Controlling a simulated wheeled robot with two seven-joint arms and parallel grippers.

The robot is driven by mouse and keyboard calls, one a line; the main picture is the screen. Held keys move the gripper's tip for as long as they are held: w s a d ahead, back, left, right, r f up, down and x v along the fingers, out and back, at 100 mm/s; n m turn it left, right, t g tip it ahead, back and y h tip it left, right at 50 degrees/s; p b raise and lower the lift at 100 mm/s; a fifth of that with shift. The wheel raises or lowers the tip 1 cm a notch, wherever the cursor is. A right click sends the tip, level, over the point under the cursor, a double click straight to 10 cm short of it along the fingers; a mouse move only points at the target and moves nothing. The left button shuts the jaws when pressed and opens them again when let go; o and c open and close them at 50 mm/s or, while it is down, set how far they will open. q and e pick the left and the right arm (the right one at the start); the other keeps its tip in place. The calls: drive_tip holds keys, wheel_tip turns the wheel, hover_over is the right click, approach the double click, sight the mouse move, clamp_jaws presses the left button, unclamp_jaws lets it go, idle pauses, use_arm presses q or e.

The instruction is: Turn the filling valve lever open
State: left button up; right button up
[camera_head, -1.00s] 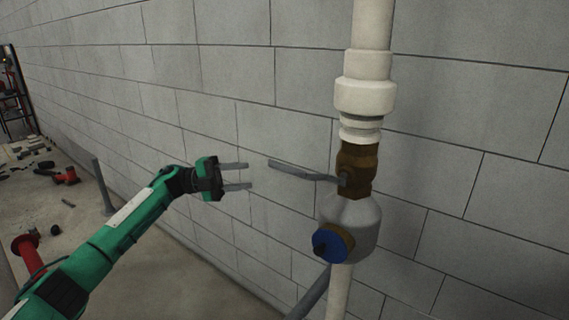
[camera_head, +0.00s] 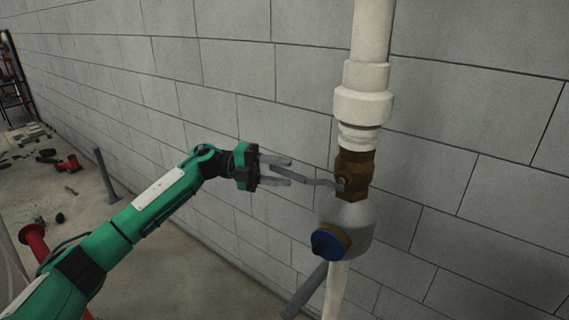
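The filling valve is a brass body (camera_head: 353,174) on a vertical white pipe, in the middle right of the head view. Its grey lever (camera_head: 318,182) sticks out to the left from the brass body, roughly level. My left gripper (camera_head: 284,171) comes in from the left and is open. Its two grey fingers point right, one above and one below the lever's free end. I cannot tell whether the fingers touch the lever. My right gripper is not in view.
Below the brass body is a grey round fitting (camera_head: 358,228) with a blue cap (camera_head: 327,244). A white pipe (camera_head: 371,35) runs up along the grey block wall (camera_head: 480,120). A grey pipe (camera_head: 105,176) stands at left. Tools and debris lie on the floor at far left.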

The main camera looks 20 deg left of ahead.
use_arm(q)
drive_tip(key=shift+d, duration=0.8)
clamp_jaws()
drive_tip(key=shift+w+r, duration=0.1)
